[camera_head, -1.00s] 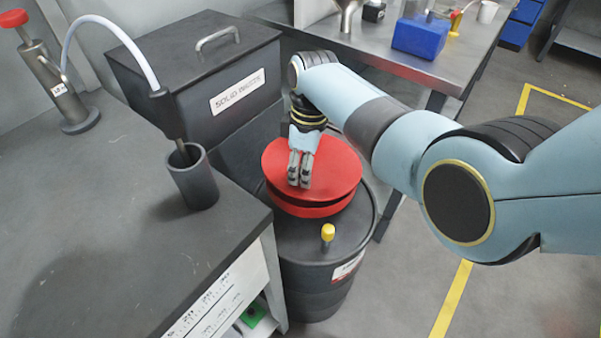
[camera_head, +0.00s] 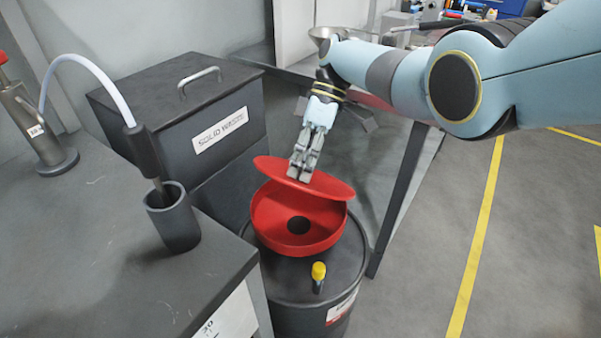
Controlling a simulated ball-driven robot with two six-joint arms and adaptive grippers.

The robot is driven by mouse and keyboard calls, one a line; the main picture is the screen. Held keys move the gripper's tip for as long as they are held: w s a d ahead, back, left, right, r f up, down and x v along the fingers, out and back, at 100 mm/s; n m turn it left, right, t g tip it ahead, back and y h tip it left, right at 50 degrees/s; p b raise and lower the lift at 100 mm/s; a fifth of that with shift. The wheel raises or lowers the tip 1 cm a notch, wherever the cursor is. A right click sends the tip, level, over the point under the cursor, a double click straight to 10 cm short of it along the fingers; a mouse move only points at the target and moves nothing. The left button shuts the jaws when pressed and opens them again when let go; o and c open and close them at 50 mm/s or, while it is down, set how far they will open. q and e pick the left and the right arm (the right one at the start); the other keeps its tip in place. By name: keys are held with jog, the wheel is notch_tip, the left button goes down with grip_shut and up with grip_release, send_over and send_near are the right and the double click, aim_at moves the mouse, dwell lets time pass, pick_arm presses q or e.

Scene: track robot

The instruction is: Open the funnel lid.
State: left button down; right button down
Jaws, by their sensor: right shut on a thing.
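The red funnel (camera_head: 299,243) sits on top of the black drum (camera_head: 342,262). Its round red lid (camera_head: 325,187) is tilted up, and the funnel's inside with a dark central hole shows beneath it. My right gripper (camera_head: 302,168) reaches down from above and is shut at the lid's upper surface. What exactly lies between its fingers is hard to see. My left gripper is not in view.
A yellow-capped fitting (camera_head: 318,273) stands on the drum's front. A dark solid waste bin (camera_head: 190,110) stands behind left. A dark bench (camera_head: 100,250) at left bears a grey cup (camera_head: 174,222) and a red-topped device (camera_head: 35,125). Floor at right is clear.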

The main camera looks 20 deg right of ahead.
jog(key=c, duration=1.1)
grip_release()
jog(key=v, duration=1.2)
